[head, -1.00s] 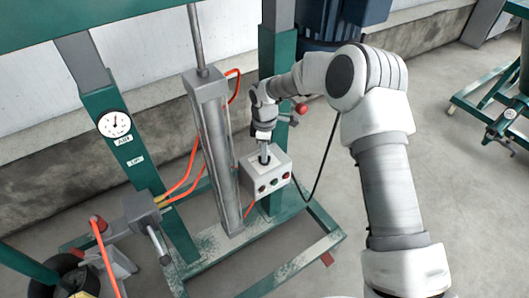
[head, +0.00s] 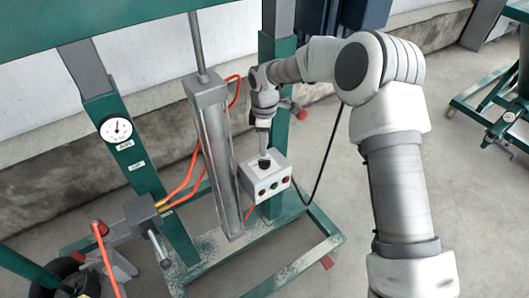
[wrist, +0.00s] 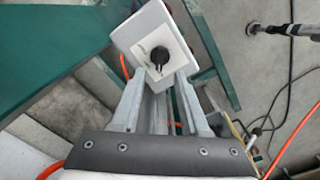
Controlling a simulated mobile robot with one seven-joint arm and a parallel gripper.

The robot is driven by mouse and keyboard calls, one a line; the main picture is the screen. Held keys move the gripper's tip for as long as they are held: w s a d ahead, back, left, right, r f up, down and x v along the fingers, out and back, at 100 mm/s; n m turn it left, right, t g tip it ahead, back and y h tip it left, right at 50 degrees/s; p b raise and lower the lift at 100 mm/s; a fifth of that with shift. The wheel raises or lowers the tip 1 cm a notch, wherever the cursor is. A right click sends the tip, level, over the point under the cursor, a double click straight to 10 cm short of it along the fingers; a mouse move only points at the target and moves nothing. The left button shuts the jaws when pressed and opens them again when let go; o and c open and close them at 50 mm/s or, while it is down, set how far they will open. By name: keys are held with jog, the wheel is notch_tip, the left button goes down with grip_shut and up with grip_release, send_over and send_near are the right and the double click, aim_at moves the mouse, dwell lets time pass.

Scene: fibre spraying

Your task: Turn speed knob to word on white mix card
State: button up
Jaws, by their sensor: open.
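A black speed knob (head: 264,164) sits on top of a light grey control box (head: 249,180). It also shows in the wrist view (wrist: 158,57), on a pale dial label (wrist: 149,42) whose markings are too small to read. My gripper (head: 263,149) is above the knob, pointing down. In the wrist view my gripper (wrist: 159,78) is open, its two fingers apart just below the knob in the picture, with nothing between them. I cannot make out a white mix card in either view.
The box has several coloured buttons (head: 274,185) on its front. A grey cylinder (head: 216,150) and orange hoses (head: 186,180) stand left of it on a green frame (head: 312,262). A round gauge (head: 116,129) is at left. Open floor lies to the right.

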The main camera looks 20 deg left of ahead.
aim_at(265, 160)
notch_tip(265, 160, up, 11)
jog(key=p, duration=0.1)
jog(key=shift+r, duration=0.15)
dwell(0.3)
jog(key=s+d+r+m+t+p, duration=0.15)
jog(key=s+d+r+m, duration=0.25)
jog(key=d+r, duration=0.5)
jog(key=s+d+r+m+t+p, duration=0.15)
jog(key=s+d+r+m, duration=0.25)
jog(key=d+r, duration=0.55)
jog(key=s+d+r+m+t+p, duration=0.1)
jog(key=s+d+r+m+p, duration=0.1)
jog(key=s+d+m, duration=0.4)
jog(key=s+d+r+m+t+p, duration=0.1)
jog(key=s+d+m, duration=0.5)
jog(key=s, duration=0.6)
jog(key=shift+s+d+r+t+p, duration=0.3)
jog(key=shift+s+d+r+p, duration=0.1)
jog(key=shift+d+r, duration=0.2)
jog(key=shift+a, duration=0.2)
